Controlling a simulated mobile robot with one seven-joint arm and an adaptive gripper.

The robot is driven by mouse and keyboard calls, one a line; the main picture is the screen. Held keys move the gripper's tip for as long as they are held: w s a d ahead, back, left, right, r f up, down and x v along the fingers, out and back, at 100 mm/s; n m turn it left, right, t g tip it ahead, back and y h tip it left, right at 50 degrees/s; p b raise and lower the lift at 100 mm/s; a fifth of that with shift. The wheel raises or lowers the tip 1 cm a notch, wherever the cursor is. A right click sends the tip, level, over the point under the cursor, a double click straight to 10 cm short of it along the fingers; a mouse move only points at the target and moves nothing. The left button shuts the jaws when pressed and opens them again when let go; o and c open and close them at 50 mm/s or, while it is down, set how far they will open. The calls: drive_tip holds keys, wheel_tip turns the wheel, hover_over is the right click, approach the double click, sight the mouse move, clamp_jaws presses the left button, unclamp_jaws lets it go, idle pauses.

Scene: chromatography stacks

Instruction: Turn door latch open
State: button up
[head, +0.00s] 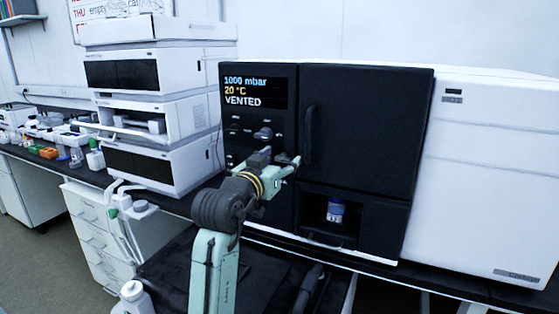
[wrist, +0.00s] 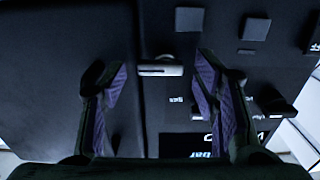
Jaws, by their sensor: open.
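The door latch (wrist: 160,70) is a small light-coloured bar with a round hub, lying about horizontal beside the door seam in the wrist view. In the head view I cannot make it out clearly behind my gripper. The black door (head: 365,130) looks shut in the head view, with a vertical handle (head: 309,135) near its left edge. My gripper (head: 279,160) is open in front of the panel, just left of the door. In the wrist view its purple-padded fingers (wrist: 162,66) stand on either side of the latch, with gaps showing.
The control panel (head: 248,113) has a display reading VENTED and several knobs. One dark knob (wrist: 272,101) lies right of my fingers in the wrist view. An open bay below the door holds a blue-and-white bottle (head: 335,211). Stacked white modules (head: 185,115) stand left.

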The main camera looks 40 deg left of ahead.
drive_tip(key=shift+c, duration=0.4)
drive_tip(key=c, duration=1.1)
drive_tip(key=shift+n, duration=0.3)
drive_tip(key=n+p, duration=0.3)
drive_tip(key=shift+r, duration=0.2)
drive_tip(key=n+p, duration=0.3)
drive_tip(key=n, duration=0.1)
drive_tip(key=n+p, duration=0.2)
drive_tip(key=shift+a+r+n+p, duration=0.1)
drive_tip(key=shift+a+n+p, duration=0.15)
drive_tip(key=shift+n+p, duration=0.15)
drive_tip(key=n+p, duration=0.2)
drive_tip(key=n, duration=0.1)
drive_tip(key=shift+s+a+n, duration=0.1)
drive_tip(key=shift+a+n, duration=0.05)
drive_tip(key=shift+n, duration=0.15)
drive_tip(key=shift+a+f+n+p, duration=0.1)
drive_tip(key=shift+f+n+p, duration=0.1)
drive_tip(key=shift+n, duration=0.8)
drive_tip(key=shift+a+f+n+p, duration=0.1)
drive_tip(key=shift+n+p, duration=0.1)
drive_tip(key=shift+n, duration=0.8)
